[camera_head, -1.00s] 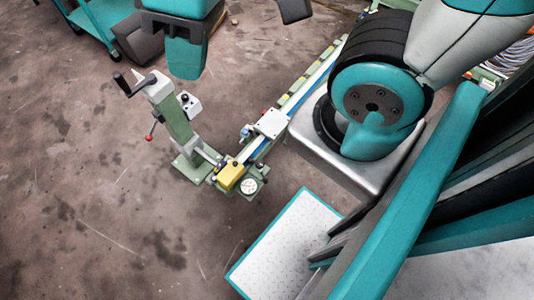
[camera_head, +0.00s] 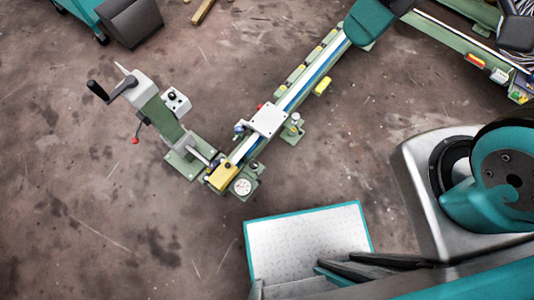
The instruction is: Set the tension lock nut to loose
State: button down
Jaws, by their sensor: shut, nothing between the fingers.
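A green machine stands on the floor in the head view. Its post (camera_head: 160,115) at the left end carries a crank with a black handle (camera_head: 97,90) and a lever with a red tip (camera_head: 136,141). Beside the post are a small box with dark knobs (camera_head: 176,101), a yellow block (camera_head: 223,176) and a round white dial (camera_head: 242,187). I cannot tell which part is the tension lock nut, or its setting. Part of my teal arm covers the rail's far end. My gripper's fingers are not visible.
The long rail (camera_head: 310,75) runs to the upper right, with a white plate (camera_head: 268,120) on it. A second green rail (camera_head: 470,50) lies at the top right. A dark bin (camera_head: 130,22) stands at the upper left. The floor left of the post is clear.

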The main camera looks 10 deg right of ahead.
aim_at(259, 181)
jog(key=u, duration=0.15)
jog(key=k, duration=1.4)
jog(key=z, duration=0.6)
jog(key=i, duration=0.85)
jog(key=u, duration=2.3)
